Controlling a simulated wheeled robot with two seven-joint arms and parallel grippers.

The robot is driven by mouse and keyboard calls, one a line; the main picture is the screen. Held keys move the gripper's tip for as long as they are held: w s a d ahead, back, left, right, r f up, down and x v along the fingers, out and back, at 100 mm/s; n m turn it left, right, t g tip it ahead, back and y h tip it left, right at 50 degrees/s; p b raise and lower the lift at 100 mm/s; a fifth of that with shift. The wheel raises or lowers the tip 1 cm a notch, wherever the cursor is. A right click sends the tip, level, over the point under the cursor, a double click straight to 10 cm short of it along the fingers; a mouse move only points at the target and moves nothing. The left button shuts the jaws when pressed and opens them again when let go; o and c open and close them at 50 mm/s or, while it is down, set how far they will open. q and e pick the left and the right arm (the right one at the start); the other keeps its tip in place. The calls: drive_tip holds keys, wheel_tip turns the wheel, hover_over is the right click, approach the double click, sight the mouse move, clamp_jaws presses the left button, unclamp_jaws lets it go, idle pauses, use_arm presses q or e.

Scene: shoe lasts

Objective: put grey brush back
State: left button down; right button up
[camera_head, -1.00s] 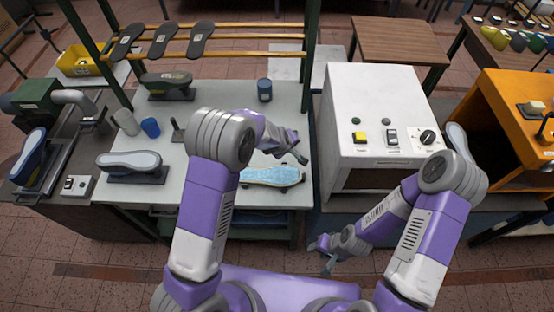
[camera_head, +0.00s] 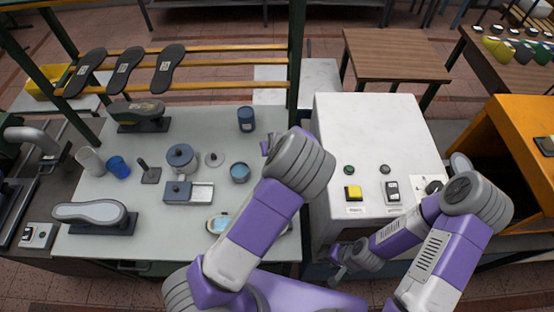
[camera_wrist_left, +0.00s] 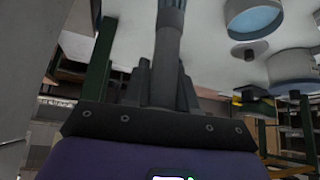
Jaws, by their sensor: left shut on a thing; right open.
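A grey brush (camera_wrist_left: 169,45) stands between the fingers of my left gripper (camera_wrist_left: 158,88) in the left wrist view, and the gripper is shut on it. In the head view my left arm's bulky joint hides most of that gripper, and I cannot make out the brush there. My right gripper (camera_head: 338,270) is open and empty, low in front of the white machine.
The pale bench carries an open pot (camera_head: 240,172), a lidded pot (camera_head: 180,156), a small tray (camera_head: 202,192), a blue cup (camera_head: 118,166), a grey cup (camera_head: 90,160) and a dark blue can (camera_head: 246,119). A white machine (camera_head: 370,130) stands right of the bench.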

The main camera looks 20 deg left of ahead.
use_arm(q)
drive_tip(key=shift+f, duration=3.15)
drive_tip(key=shift+d+f, duration=0.1)
drive_tip(key=c, duration=0.9)
unclamp_jaws()
drive_tip(key=v, duration=1.2)
drive_tip(key=shift+s, duration=0.15)
